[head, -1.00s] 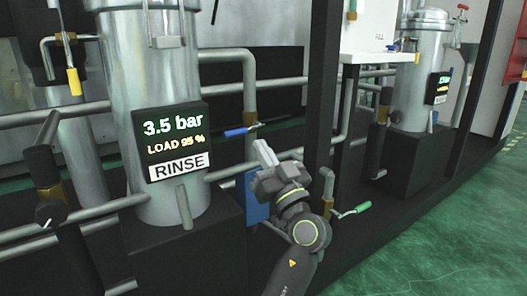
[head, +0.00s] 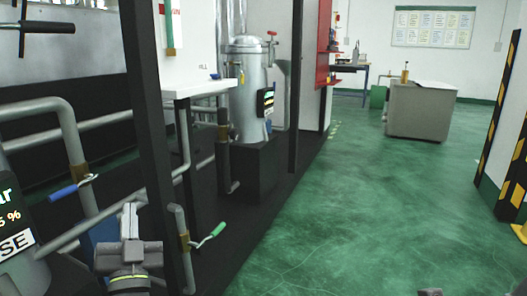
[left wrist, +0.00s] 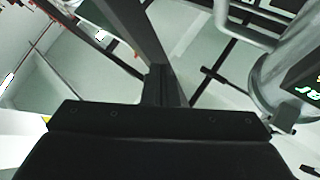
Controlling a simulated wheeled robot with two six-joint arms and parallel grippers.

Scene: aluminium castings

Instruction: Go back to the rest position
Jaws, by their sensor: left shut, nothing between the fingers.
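My left gripper (head: 129,218) is at the lower left of the head view, pointing up and away, with its fingers together and nothing held. It appears in front of the dark frame of the piping skid, between a blue-handled valve (head: 72,190) and a green-handled valve (head: 207,237). I see no clear contact with either. In the left wrist view the dark gripper body (left wrist: 160,130) fills the bottom, with pipes and a lit display beyond. My right gripper cannot be made out; only a small grey piece shows at the bottom edge of the head view.
A black post (head: 150,110) rises close behind the gripper. A steel filter vessel (head: 247,95) stands further back on the skid. The green floor (head: 340,215) to the right is open, with a grey cabinet (head: 420,110) far back and a striped post at right.

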